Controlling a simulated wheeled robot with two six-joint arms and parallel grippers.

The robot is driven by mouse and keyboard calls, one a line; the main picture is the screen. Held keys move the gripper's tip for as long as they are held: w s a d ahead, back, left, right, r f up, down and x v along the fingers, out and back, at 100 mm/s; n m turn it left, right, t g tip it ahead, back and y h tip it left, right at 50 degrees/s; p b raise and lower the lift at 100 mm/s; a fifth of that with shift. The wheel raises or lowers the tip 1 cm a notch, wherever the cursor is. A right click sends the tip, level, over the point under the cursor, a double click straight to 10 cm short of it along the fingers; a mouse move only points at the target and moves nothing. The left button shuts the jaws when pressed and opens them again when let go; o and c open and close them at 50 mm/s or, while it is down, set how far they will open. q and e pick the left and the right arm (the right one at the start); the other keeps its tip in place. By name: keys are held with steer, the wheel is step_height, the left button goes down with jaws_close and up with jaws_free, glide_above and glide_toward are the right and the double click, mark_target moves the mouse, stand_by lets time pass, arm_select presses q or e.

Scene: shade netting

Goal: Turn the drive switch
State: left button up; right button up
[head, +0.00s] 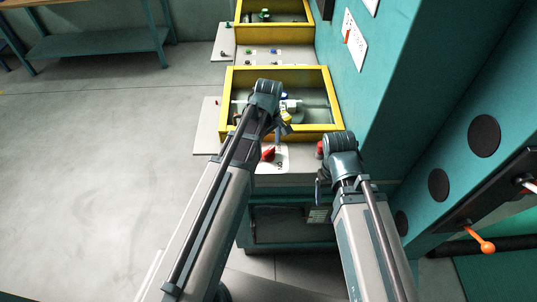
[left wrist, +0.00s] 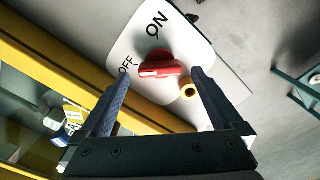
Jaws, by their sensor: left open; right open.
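The drive switch is a red rotary handle (left wrist: 160,69) on a white plate (left wrist: 185,42) marked ON and OFF. In the left wrist view the handle lies nearly level, and its white mark is at the left end, towards OFF. The red handle (head: 268,154) also shows in the head view, beside my left arm. My left gripper (left wrist: 160,90) is open, its fingers either side of the handle in the picture; I see no contact. My right gripper (head: 320,190) is open to the right of the switch, its fingers mostly hidden.
A yellow-framed box (head: 225,115) lies behind the switch, with another farther back. A red knob (head: 320,149) is near my right wrist. A teal wall (head: 385,70) stands right; floor is clear left.

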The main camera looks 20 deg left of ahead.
arm_select(q)
steer(key=shift+f+b, duration=0.5)
steer(key=shift+f, duration=0.4)
steer(key=c, duration=1.3)
